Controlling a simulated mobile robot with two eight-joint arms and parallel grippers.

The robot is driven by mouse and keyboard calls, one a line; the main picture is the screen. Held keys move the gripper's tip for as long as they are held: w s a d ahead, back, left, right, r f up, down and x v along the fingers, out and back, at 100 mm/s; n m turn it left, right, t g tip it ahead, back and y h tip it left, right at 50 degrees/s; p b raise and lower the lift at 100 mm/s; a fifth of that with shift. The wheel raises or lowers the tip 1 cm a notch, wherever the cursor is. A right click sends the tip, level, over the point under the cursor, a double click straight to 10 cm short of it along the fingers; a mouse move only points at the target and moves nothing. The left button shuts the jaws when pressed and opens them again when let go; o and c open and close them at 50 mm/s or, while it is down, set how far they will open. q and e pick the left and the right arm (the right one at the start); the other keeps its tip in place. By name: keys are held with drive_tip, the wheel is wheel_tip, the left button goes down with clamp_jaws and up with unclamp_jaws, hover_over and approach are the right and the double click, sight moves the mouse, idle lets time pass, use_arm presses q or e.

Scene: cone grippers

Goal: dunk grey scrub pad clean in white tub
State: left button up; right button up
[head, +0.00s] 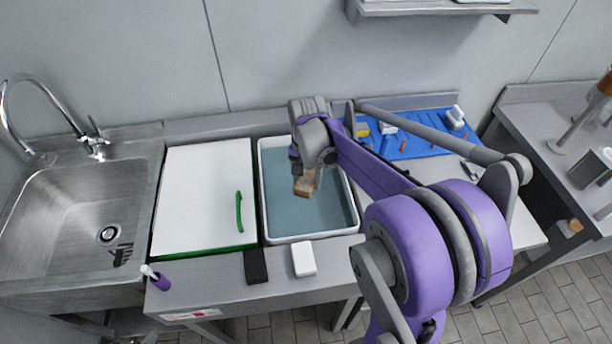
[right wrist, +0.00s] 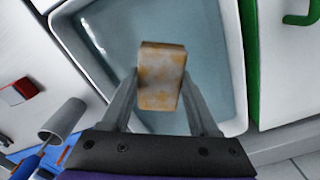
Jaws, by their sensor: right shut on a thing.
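My right gripper (head: 300,178) is shut on the scrub pad (head: 304,187), a small block that looks grey with brown-orange stains over most of its face. In the right wrist view the pad (right wrist: 160,75) sits between the two fingers of the gripper (right wrist: 160,92). The white tub (head: 264,185) holds blue-grey water and stands on the counter. The pad is over the inside of the tub, and no clear contact with the water can be seen. My left gripper is not in view.
Left of the tub lies a white board (head: 195,195) with a green handle, then the sink (head: 70,225). In front sit a black block (head: 255,267) and a white block (head: 304,259). At the right, a blue mat (head: 420,142) holds several small items, partly behind my arm.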

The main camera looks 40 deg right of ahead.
sight(306, 178)
use_arm(q)
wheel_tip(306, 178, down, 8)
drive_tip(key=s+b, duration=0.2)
drive_tip(key=b, duration=0.4)
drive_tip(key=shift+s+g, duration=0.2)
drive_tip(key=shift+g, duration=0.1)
use_arm(e)
drive_tip(key=shift+f, duration=5.45)
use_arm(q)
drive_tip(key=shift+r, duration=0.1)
use_arm(e)
drive_tip(key=shift+w+r+p, duration=0.1)
drive_tip(key=shift+r+p, duration=3.25)
drive_tip(key=shift+r, duration=2.5)
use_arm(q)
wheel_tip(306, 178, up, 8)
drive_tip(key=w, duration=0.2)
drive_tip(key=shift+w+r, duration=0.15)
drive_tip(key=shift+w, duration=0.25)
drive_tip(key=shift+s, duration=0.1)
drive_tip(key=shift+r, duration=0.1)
